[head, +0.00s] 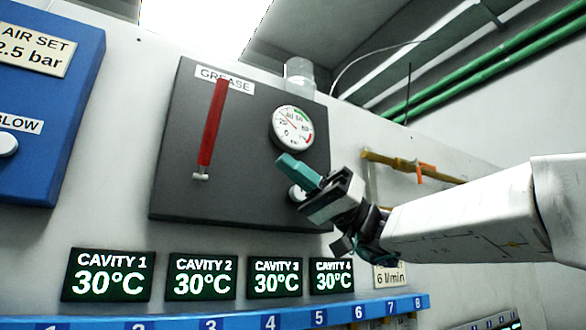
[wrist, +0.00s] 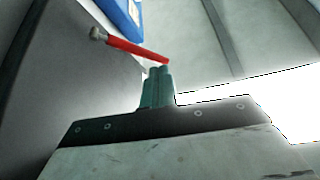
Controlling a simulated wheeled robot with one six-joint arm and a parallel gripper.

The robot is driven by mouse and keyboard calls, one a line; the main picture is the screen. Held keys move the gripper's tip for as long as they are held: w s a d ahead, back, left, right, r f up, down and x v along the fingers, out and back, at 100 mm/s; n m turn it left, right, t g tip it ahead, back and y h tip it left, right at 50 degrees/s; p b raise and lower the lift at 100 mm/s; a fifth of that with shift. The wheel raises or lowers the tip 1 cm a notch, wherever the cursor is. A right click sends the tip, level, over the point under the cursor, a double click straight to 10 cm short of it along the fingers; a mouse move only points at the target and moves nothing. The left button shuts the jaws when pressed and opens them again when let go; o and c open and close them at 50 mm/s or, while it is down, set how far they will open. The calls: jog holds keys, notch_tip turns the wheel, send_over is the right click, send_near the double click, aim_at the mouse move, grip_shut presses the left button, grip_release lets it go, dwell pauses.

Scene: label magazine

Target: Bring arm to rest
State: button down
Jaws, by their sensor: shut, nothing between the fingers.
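My gripper (head: 284,160) has teal fingers that are shut with nothing between them. In the head view it stands in front of the lower right part of the dark grease panel (head: 180,150), just below the round dial gauge (head: 293,127), and points up and to the left. It partly covers a round white knob (head: 296,192) on the panel. My arm reaches in from the right edge. In the wrist view the closed fingers (wrist: 158,72) point up, with the red bar (wrist: 140,49) beyond their tips. I cannot tell whether the fingers touch anything.
A red bar (head: 213,125) hangs on the panel under the GREASE label. Below are several cavity displays (head: 108,274) reading 30°C and a blue numbered rail (head: 240,318). A blue box (head: 45,95) is at the left. A yellow bar (head: 395,161) and green pipes (head: 500,62) are at the right.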

dwell(0.4)
jog(key=w+a+f+m+t+h, duration=0.1)
jog(key=a+f+m+t+h, duration=0.15)
jog(key=f+m+t, duration=0.45)
jog(key=s+d+f+m+t+h, duration=0.1)
jog(key=s+d+f+m+h, duration=0.2)
jog(key=f, duration=0.7)
jog(key=d+f+m+t+h, duration=0.15)
jog(key=f+m, duration=0.35)
jog(key=f, duration=0.5)
jog(key=s+d+f+m+t+h, duration=0.1)
jog(key=s+d+f+h, duration=0.3)
jog(key=d+f, duration=0.4)
jog(key=s+d+f+m+t+h, duration=0.1)
jog(key=s+d+f+m+h, duration=0.2)
jog(key=d, duration=0.7)
jog(key=s+d+f+m+t+h, duration=0.1)
jog(key=s+d+f+m+h, duration=0.1)
jog(key=s+d+f+h, duration=0.5)
jog(key=s+d+f, duration=0.2)
jog(key=s+f, duration=0.1)
jog(key=f, duration=0.2)
jog(key=shift+f+m, duration=0.3)
jog(key=shift+s+d, duration=0.1)
